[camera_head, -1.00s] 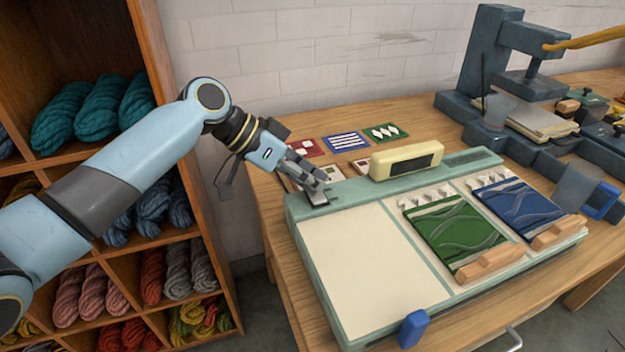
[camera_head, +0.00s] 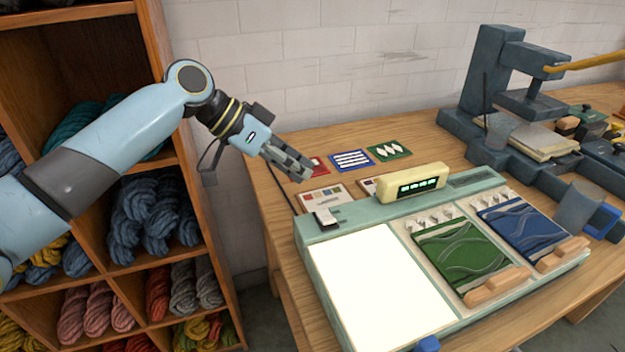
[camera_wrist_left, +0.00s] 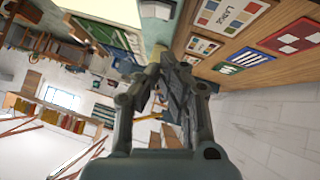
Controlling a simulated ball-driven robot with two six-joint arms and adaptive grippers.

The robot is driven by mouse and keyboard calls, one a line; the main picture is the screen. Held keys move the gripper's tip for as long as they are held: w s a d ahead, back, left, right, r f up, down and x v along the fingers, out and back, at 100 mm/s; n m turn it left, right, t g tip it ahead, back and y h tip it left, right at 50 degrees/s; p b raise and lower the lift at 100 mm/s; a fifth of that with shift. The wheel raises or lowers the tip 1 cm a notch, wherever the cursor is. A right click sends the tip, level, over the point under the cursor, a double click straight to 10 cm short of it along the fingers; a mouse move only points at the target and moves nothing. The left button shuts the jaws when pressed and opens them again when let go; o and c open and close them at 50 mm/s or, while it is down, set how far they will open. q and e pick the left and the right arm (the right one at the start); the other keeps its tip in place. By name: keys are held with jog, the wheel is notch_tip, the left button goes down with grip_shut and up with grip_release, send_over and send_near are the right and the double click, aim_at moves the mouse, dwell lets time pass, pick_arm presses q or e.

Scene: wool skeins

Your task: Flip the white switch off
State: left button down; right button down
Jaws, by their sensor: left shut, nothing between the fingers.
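The white switch (camera_head: 325,217) sits on the back left corner of the pale green light-table frame (camera_head: 365,212). Its exact tilt is too small to tell. The left panel (camera_head: 375,285) of the table glows bright white, and the cream display box (camera_head: 413,184) shows green lit characters. My left gripper (camera_head: 303,174) is shut and empty, above and behind the switch, apart from it. In the left wrist view its fingers (camera_wrist_left: 160,62) are together at the middle. My right gripper is not in view.
Green (camera_head: 462,256) and blue (camera_head: 522,230) swatches with wooden bars lie on the table's right side. Sample cards (camera_head: 351,160) lie behind it. A dark press (camera_head: 490,90) stands back right. A wool shelf (camera_head: 185,240) is on the left.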

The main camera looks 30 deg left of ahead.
pick_arm(q)
jog(key=v, duration=0.6)
jog(key=shift+r, duration=0.1)
jog(key=shift+s+d+r+h+b, duration=0.3)
jog(key=shift+s+d+b, duration=0.1)
jog(key=shift+d, duration=0.15)
jog(key=shift+f, duration=0.1)
